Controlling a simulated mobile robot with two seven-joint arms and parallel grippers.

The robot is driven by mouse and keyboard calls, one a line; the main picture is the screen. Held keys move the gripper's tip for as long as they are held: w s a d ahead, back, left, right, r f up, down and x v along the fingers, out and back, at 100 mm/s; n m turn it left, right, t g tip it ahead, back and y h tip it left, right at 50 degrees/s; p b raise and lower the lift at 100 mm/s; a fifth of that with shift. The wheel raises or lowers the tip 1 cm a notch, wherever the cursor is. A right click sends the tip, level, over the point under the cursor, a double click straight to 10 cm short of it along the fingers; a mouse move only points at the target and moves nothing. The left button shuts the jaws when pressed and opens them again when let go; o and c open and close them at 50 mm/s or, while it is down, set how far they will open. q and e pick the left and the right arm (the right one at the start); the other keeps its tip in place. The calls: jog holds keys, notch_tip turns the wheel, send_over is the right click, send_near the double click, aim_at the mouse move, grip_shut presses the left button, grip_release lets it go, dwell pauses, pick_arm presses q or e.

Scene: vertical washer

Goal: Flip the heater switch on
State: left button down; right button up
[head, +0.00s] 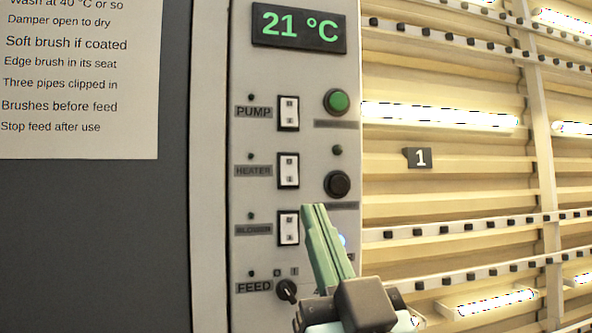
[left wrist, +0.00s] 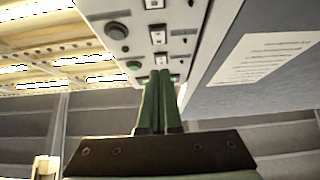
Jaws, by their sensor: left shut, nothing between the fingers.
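The heater switch (head: 289,171) is a white rocker in a black frame, right of the HEATER label on the pale control panel. The small lamp above its label is dark. The panel shows upside down in the left wrist view, with the heater switch (left wrist: 157,37) in the middle of a row of rockers. My left gripper (head: 314,207) has its green fingers shut and empty. In the head view its tips appear just below and right of the heater switch, beside the blower switch. Contact with the panel cannot be told. My right gripper is out of view.
The pump switch (head: 288,113) is above and the blower switch (head: 288,228) below. A green button (head: 337,102), a black button (head: 337,185) and a feed knob (head: 287,290) are close by. The display (head: 299,27) reads 21 °C. Ribbed racks with lights stand at right.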

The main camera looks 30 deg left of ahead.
aim_at(290, 176)
pick_arm(q)
jog(key=shift+w+a+r+p, duration=0.45)
jog(key=shift+w+a+p, duration=0.25)
jog(key=shift+w+a, duration=0.3)
jog(key=shift+w+a+r+p, duration=0.5)
jog(key=shift+w+a+p, duration=0.25)
jog(key=shift+a, duration=0.35)
jog(key=shift+w+a+r+p, duration=0.45)
jog(key=shift+w+a+p, duration=0.25)
jog(key=shift+w+a, duration=0.3)
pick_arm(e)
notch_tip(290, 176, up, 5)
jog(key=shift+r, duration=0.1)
pick_arm(q)
jog(key=b, duration=0.1)
jog(key=f+b, duration=0.1)
jog(key=shift+w+a+b, duration=0.1)
jog(key=shift+a+b, duration=0.15)
jog(key=shift+b, duration=0.15)
jog(key=shift+r+t+y, duration=0.3)
jog(key=shift+r, duration=0.1)
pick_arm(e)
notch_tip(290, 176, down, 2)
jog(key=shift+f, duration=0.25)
